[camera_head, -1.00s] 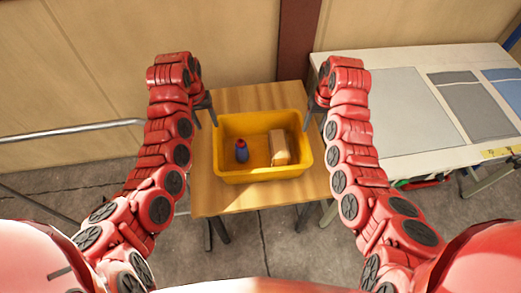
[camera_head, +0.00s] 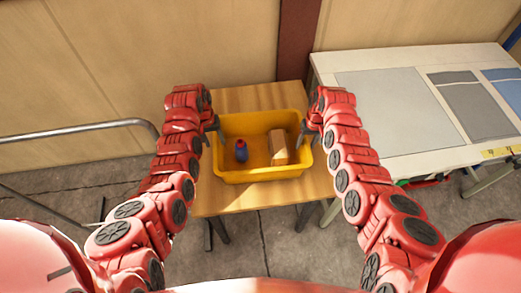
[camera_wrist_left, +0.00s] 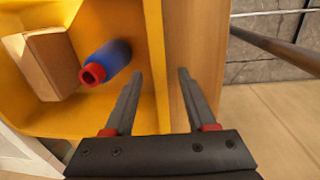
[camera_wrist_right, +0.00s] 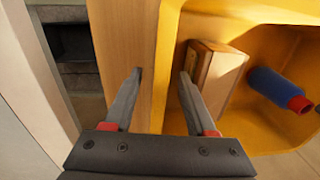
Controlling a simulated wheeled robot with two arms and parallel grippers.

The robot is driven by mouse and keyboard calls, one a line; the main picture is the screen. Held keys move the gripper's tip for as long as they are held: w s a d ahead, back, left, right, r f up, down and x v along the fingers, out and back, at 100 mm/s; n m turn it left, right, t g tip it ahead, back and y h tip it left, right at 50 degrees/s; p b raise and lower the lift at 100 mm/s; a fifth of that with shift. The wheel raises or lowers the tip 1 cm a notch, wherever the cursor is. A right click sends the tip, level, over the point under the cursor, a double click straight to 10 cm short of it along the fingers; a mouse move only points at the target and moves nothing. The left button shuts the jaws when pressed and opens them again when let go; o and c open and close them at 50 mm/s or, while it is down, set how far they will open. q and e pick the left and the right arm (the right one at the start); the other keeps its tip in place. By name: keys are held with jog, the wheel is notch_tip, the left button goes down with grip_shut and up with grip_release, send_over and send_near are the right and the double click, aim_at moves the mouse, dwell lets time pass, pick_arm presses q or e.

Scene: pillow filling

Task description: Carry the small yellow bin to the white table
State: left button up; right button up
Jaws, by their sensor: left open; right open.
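The small yellow bin (camera_head: 265,174) stands on a small wooden table (camera_head: 262,97). It holds a blue bottle with a red cap (camera_head: 241,151) and a tan box (camera_head: 278,148). My left gripper (camera_head: 216,128) is open at the bin's left side. In the left wrist view its fingers (camera_wrist_left: 159,74) lie either side of the bin's rim. My right gripper (camera_head: 305,130) is open at the right side. In the right wrist view the rim lies between its fingers (camera_wrist_right: 160,74). Neither gripper is closed on the rim. The white table (camera_head: 430,58) is at the right.
Flat grey sheets (camera_head: 395,105) and a blue one lie on the white table, with a yellow strip (camera_head: 497,152) at its front edge. A metal rail (camera_head: 85,130) runs at the left. A wooden wall (camera_head: 130,60) stands behind. Concrete floor shows in front.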

pick_arm(q)
jog(key=shift+f, duration=0.45)
pick_arm(e)
jog(key=shift+s+f, duration=0.1)
jog(key=shift+f, duration=0.4)
pick_arm(q)
grip_shut()
pick_arm(e)
grip_shut()
jog(key=shift+r, duration=0.1)
dwell(0.5)
